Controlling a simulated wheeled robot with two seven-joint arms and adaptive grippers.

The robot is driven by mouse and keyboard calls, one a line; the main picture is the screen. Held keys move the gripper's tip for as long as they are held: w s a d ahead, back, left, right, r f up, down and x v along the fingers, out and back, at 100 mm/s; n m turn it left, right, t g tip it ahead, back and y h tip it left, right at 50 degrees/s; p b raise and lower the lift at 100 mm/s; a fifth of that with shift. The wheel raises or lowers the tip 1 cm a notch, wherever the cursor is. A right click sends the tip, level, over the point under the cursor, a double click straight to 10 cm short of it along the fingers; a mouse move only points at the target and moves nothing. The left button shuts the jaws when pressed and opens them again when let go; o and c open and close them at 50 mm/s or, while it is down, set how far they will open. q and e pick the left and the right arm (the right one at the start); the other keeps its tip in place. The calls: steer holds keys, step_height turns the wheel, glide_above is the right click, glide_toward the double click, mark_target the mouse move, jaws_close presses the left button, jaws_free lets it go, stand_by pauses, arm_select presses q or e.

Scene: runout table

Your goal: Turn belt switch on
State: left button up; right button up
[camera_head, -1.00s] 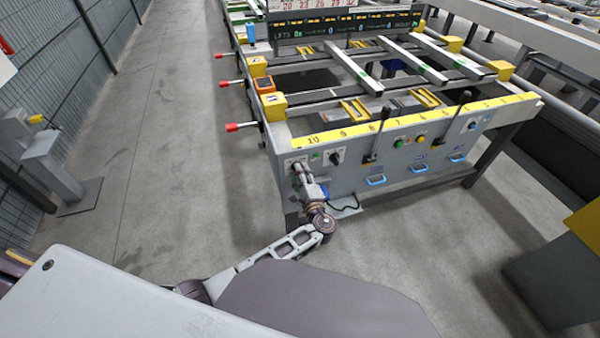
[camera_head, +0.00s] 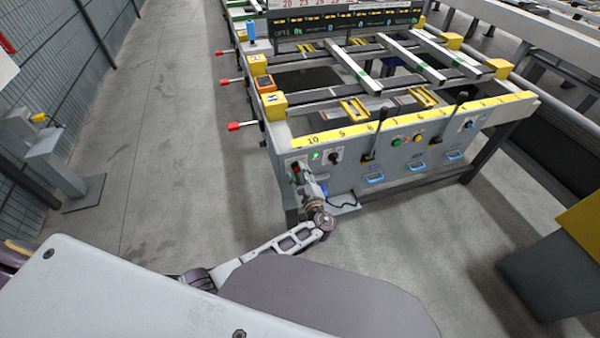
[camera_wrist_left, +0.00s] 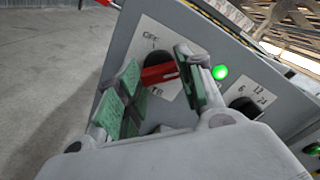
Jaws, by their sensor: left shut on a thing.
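The belt switch (camera_wrist_left: 158,74), a red handle on a dark round base, sits on a white label plate on the grey panel. In the head view it is mostly hidden by my left gripper (camera_head: 301,174), at the panel's left end. In the left wrist view my left gripper (camera_wrist_left: 158,85) has its green-padded fingers at the two ends of the red handle, shut on it. The handle lies roughly across the gap between the pads. A green lamp (camera_wrist_left: 220,72) beside the switch is brightly lit; it also shows in the head view (camera_head: 316,155). My right gripper is not in view.
A black selector knob (camera_head: 335,157) is right of the lamp. Farther right are upright black levers (camera_head: 377,135), green and yellow buttons and blue handles. Red-tipped rods (camera_head: 234,126) stick out of the table's left side.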

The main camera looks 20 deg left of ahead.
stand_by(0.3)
arm_select(q)
steer(key=o, duration=1)
steer(key=shift+r, duration=0.15)
step_height(320, 180, up, 10)
steer(key=shift+f, duration=0.15)
stand_by(0.4)
steer(key=shift+f, duration=0.1)
stand_by(0.4)
